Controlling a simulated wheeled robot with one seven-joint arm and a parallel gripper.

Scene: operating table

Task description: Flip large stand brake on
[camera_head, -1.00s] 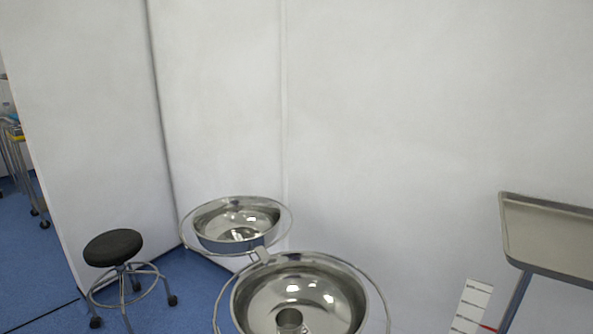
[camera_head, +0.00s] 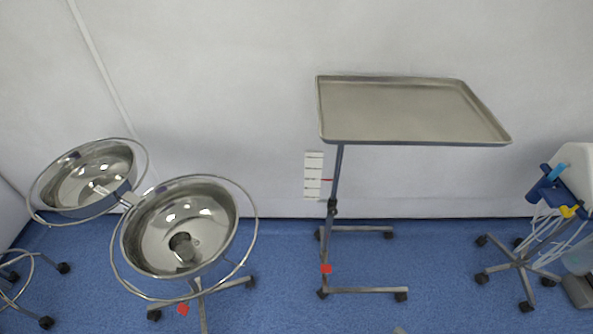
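A double-bowl stand holds two shiny steel bowls in wire rings, the nearer bowl (camera_head: 150,240) and the farther bowl (camera_head: 72,183). It stands on a wheeled base, with a red pedal (camera_head: 183,309) low near its casters. To the right stands a tray stand with a flat grey tray (camera_head: 400,110) on a single post. Its wheeled base (camera_head: 365,291) carries a red pedal (camera_head: 326,268) at the foot of the post. I cannot tell whether either pedal is up or down. My gripper is not in view.
A wheeled stool base (camera_head: 22,280) shows at the lower left edge. A white device on a wheeled stand (camera_head: 522,262) with tubing is at the right. Blue floor (camera_head: 440,270) is open between it and the tray stand. A white wall (camera_head: 230,60) closes the back.

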